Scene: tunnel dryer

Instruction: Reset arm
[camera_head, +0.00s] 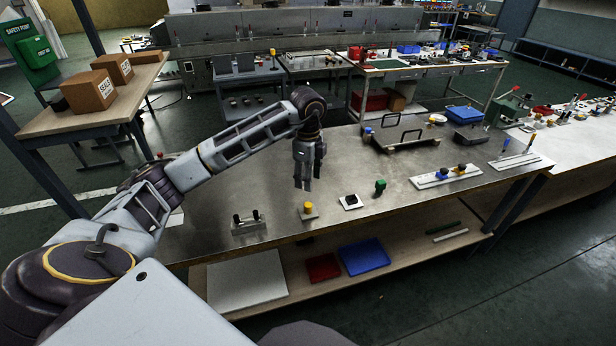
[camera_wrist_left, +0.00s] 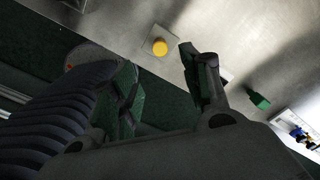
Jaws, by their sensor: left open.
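My left arm comes in from the left in the head view and reaches over the steel-topped workbench (camera_head: 240,190). My left gripper (camera_head: 303,187) points down above the bench, open and empty. A small yellow knob (camera_head: 308,206) on a plate stands on the bench near the gripper. The knob also shows in the left wrist view (camera_wrist_left: 160,47), beyond the spread fingers (camera_wrist_left: 160,85). A green piece (camera_head: 380,186) stands to the right in the head view and also shows in the wrist view (camera_wrist_left: 258,99). My right gripper is in neither view.
A black block on a white plate (camera_head: 350,202), a two-post fixture (camera_head: 247,222) and a white strip with blue and yellow knobs (camera_head: 446,176) stand on the bench. A black handled tray (camera_head: 405,142) is behind. Red (camera_head: 323,267) and blue (camera_head: 364,256) trays lie on the lower shelf.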

